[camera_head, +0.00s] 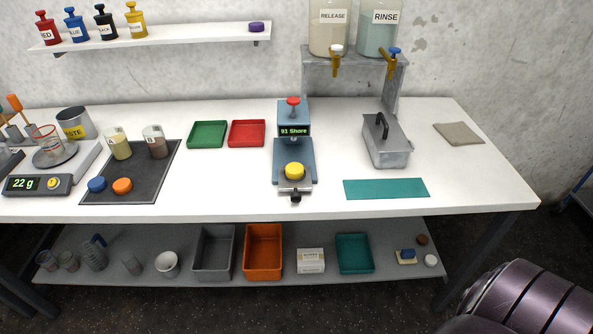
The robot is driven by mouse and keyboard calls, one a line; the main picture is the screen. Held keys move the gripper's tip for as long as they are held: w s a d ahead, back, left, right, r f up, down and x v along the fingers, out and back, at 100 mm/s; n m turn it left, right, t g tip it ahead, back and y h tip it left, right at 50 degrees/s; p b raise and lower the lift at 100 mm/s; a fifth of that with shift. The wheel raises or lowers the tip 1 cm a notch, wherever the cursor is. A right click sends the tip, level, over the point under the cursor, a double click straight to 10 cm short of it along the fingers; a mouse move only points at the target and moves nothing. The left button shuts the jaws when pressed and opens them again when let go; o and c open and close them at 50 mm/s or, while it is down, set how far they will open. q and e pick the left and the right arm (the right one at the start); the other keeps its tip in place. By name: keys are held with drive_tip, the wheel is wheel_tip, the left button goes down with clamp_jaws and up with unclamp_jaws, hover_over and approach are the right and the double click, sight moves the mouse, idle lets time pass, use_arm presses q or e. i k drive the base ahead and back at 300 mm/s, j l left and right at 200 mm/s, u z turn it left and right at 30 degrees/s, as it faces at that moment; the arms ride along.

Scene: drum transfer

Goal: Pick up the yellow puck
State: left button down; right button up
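The yellow puck (295,171) rests on the small platform of a blue-grey hardness tester (294,147) near the middle of the table. The tester has a red knob on top and its display reads "91 Shore". A metal clamp-like part with a dark knob (296,193) sits at the tester's front, just before the puck. Neither of my grippers is in view.
A green tray (208,134) and a red tray (247,133) lie behind and left of the tester. A dark mat (131,172) holds beakers, a blue puck (97,184) and an orange puck (122,185).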

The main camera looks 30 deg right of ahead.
sight(294, 170)
drive_tip(key=i+l+z, duration=0.15)
drive_tip(key=z, duration=0.2)
drive_tip(key=i+l+z, duration=0.1)
drive_tip(key=i+z, duration=0.4)
drive_tip(key=z, duration=0.2)
